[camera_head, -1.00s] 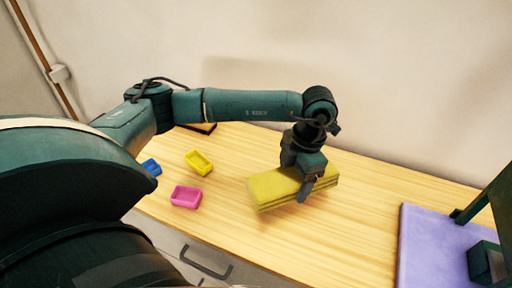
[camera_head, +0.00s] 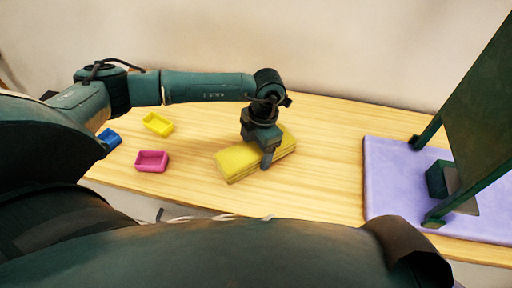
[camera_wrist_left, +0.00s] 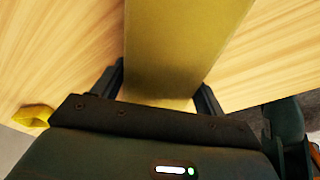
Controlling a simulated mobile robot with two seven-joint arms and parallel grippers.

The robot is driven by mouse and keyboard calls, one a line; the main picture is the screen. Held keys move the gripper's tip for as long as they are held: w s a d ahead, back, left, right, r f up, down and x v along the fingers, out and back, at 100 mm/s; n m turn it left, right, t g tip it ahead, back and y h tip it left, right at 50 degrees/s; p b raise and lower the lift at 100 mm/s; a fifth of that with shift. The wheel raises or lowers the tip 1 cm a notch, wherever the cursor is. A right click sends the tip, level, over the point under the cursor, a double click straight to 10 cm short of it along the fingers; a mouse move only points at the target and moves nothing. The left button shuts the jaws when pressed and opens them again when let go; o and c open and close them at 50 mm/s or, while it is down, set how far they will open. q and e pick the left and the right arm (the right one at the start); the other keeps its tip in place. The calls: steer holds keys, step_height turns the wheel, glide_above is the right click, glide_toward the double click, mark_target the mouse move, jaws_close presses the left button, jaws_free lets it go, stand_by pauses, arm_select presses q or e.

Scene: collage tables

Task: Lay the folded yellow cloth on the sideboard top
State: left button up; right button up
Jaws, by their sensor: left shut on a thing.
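The folded yellow cloth (camera_head: 235,162) is a thick flat slab over the light wooden sideboard top (camera_head: 318,190). My left gripper (camera_head: 266,160) is shut on the cloth, with its fingers across the cloth's middle. In the left wrist view the cloth (camera_wrist_left: 185,45) runs between the two fingers (camera_wrist_left: 160,85), with wood grain on both sides of it. I cannot tell whether the cloth's underside touches the wood. My right gripper is not seen.
A magenta tray (camera_head: 152,161), a yellow tray (camera_head: 158,124) and a blue tray (camera_head: 109,138) stand at the left of the top. At the right, a dark green frame (camera_head: 436,180) stands on a purple mat (camera_head: 385,185). Bare wood lies between cloth and mat.

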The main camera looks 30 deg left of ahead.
arm_select(q)
steer(key=o, duration=1)
